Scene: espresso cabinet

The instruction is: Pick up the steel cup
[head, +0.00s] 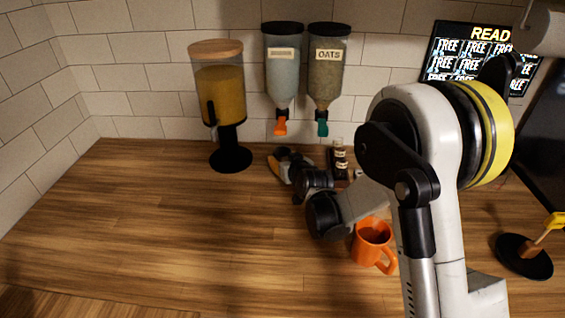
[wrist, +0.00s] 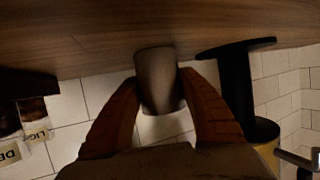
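The steel cup (wrist: 158,82) is a plain dark-grey cup in the middle of the wrist view, which is upside down. Its base end meets the wooden counter (wrist: 70,40). My gripper (wrist: 160,90) has one finger on each side of the cup, very close to its walls; whether they press on it cannot be told. In the head view my gripper (head: 288,165) is low over the counter, pointing toward the back wall. There the cup cannot be made out behind my gripper and wrist.
A juice dispenser (head: 219,95) stands left of my gripper, its black base (head: 231,159) close by. Small dark bottles (head: 340,158) are just right. An orange mug (head: 371,240) stands near my forearm. Two wall dispensers (head: 282,65) hang above. The left counter is clear.

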